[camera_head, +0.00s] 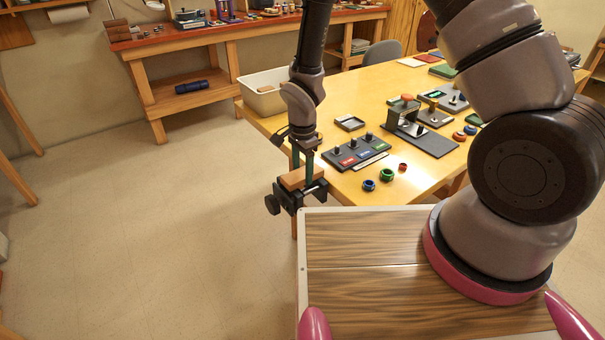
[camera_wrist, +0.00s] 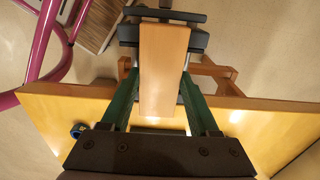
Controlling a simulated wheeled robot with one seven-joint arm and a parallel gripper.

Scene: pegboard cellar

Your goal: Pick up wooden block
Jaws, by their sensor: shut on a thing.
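The wooden block (camera_head: 293,180) is a light brown rectangular piece at the near left corner of the yellow table, just above or in a black clamp (camera_head: 291,197). I cannot tell whether the block touches the clamp. In the wrist view, the block (camera_wrist: 164,70) lies lengthwise between the two green fingers of my gripper (camera_wrist: 163,80), with the black clamp (camera_wrist: 128,34) behind it. My gripper (camera_head: 303,172) points down and is shut on the block. The fingertips are partly hidden beside the block.
The yellow table (camera_head: 372,88) holds a panel with coloured labels (camera_head: 356,152), a small grey tray (camera_head: 350,123), a black stand (camera_head: 420,137) and several coloured rings. A white bin (camera_head: 265,92) stands at its far left. Open floor lies to the left.

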